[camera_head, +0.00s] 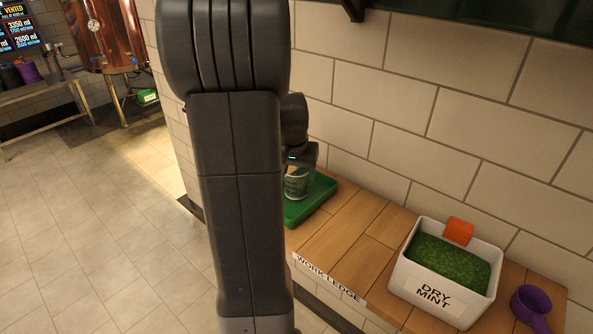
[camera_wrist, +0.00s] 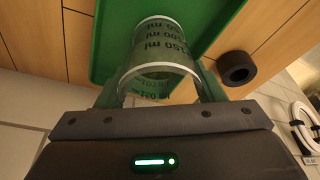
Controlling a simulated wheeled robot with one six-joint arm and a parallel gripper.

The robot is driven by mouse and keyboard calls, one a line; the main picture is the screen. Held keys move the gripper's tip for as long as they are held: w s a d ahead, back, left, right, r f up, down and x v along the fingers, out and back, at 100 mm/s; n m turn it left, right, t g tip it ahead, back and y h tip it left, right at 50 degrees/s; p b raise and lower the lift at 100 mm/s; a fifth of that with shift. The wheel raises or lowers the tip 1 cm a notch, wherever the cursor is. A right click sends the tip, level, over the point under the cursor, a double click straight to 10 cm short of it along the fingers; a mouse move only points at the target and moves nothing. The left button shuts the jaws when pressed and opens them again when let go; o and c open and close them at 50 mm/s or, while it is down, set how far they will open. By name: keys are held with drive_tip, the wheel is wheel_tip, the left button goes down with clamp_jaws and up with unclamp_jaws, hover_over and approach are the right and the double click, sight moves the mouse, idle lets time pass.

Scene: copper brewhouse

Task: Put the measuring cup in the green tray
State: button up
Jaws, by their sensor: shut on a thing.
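The measuring cup (camera_wrist: 160,50) is clear with dark ml markings. My gripper (camera_wrist: 160,88) is shut on it, one finger on each side, in the wrist view. In the head view the cup (camera_head: 297,183) shows below my gripper (camera_head: 300,165), over the green tray (camera_head: 318,197). The green tray (camera_wrist: 112,35) lies behind the cup in the wrist view. I cannot tell whether the cup touches the tray floor. My arm hides the tray's left part in the head view.
The wooden work ledge (camera_head: 345,240) runs along the tiled wall. A purple cup (camera_head: 531,306) stands at the right. A dark ring-shaped object (camera_wrist: 236,68) is beside the tray.

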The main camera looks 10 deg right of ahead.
drive_tip(key=shift+f+b, duration=0.4)
drive_tip(key=shift+f, duration=0.1)
idle(0.3)
drive_tip(key=o, duration=1.1)
drive_tip(key=shift+r, duration=0.1)
wheel_tip(320, 180, up, 9)
drive_tip(key=p, duration=0.6)
drive_tip(key=shift+p, duration=0.35)
drive_tip(key=shift+s, duration=0.1)
